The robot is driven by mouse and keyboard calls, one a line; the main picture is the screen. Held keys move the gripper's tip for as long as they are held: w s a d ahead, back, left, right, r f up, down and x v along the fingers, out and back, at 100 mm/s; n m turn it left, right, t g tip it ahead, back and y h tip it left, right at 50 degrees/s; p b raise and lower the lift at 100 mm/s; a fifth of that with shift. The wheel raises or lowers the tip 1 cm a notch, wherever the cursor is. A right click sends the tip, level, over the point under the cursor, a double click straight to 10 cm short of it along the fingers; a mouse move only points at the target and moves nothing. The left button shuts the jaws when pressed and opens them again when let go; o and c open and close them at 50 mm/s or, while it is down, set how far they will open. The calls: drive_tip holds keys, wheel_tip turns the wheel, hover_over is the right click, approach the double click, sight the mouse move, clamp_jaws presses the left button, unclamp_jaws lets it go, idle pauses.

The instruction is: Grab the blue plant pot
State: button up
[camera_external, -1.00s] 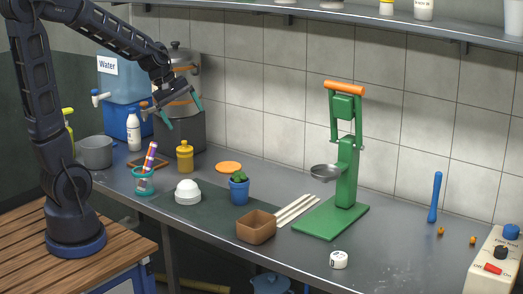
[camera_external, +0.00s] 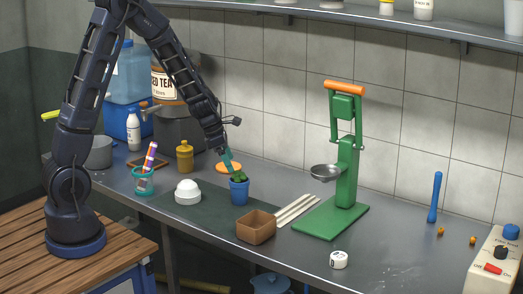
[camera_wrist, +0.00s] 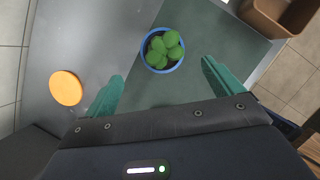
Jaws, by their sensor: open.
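The blue plant pot (camera_external: 239,192) stands upright on the dark mat (camera_external: 212,212), with a green plant (camera_external: 238,177) in it. From above, the wrist view shows its round blue rim (camera_wrist: 146,62) around the green plant (camera_wrist: 163,47). My gripper (camera_external: 229,162) points down just above and behind the pot in the external view. In the wrist view my gripper (camera_wrist: 160,88) has its two teal fingers wide apart, with nothing between them. The pot lies ahead of the fingertips, roughly between their lines.
A brown box (camera_external: 256,228) stands at the pot's front right. An orange disc (camera_external: 228,166) lies behind it. A white dome (camera_external: 188,190) is at its left. Pale sticks (camera_external: 297,210) and a green press (camera_external: 346,175) are at the right.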

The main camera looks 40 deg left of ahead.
sight(239, 179)
drive_tip(key=x, duration=0.4)
drive_tip(key=shift+w+f, duration=0.1)
drive_tip(key=shift+f, duration=0.3)
drive_tip(key=shift+d+x, duration=0.15)
drive_tip(key=shift+x, duration=1.4)
drive_tip(key=shift+d+x, duration=0.15)
drive_tip(key=shift+x, duration=1.4)
drive_tip(key=shift+r, duration=0.1)
drive_tip(key=c, duration=1.3)
drive_tip(key=shift+o, duration=0.2)
drive_tip(key=shift+r, duration=0.1)
